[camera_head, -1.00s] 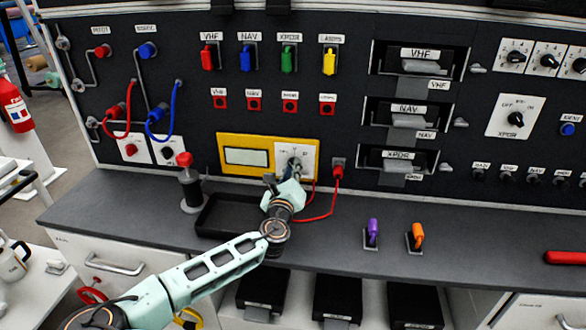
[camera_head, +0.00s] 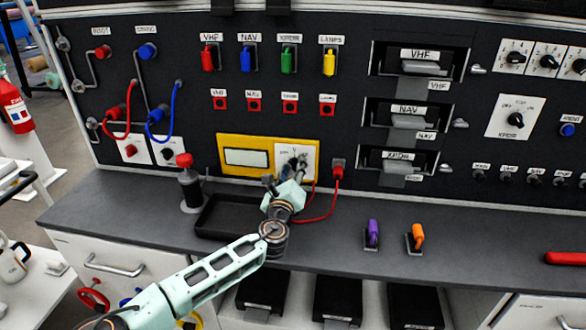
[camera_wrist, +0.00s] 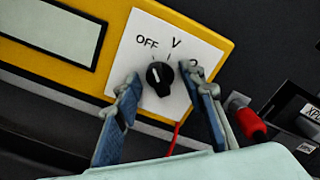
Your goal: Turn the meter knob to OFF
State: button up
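The meter (camera_head: 246,156) is a yellow panel with a grey display and a white dial plate. In the wrist view its round black knob (camera_wrist: 159,78) sits on the white plate (camera_wrist: 181,98), below the printed OFF and V. A pale mark on the knob's upper left side appears to face the OFF tick. My gripper (camera_wrist: 164,84) is open, with one blue-grey finger left of the knob and one right of it. A gap shows on both sides. In the head view my gripper (camera_head: 297,168) is at the dial and partly covers it.
A red plug (camera_head: 338,173) with a red cable is just right of the meter. A black tray (camera_head: 215,226) and a dark, red-topped bottle (camera_head: 189,183) stand on the bench left of my gripper. Purple (camera_head: 373,229) and orange (camera_head: 418,233) levers are on the right.

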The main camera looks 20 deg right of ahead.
aim_at(293, 168)
jog(key=shift+a, duration=0.1)
jog(key=shift+v, duration=2.45)
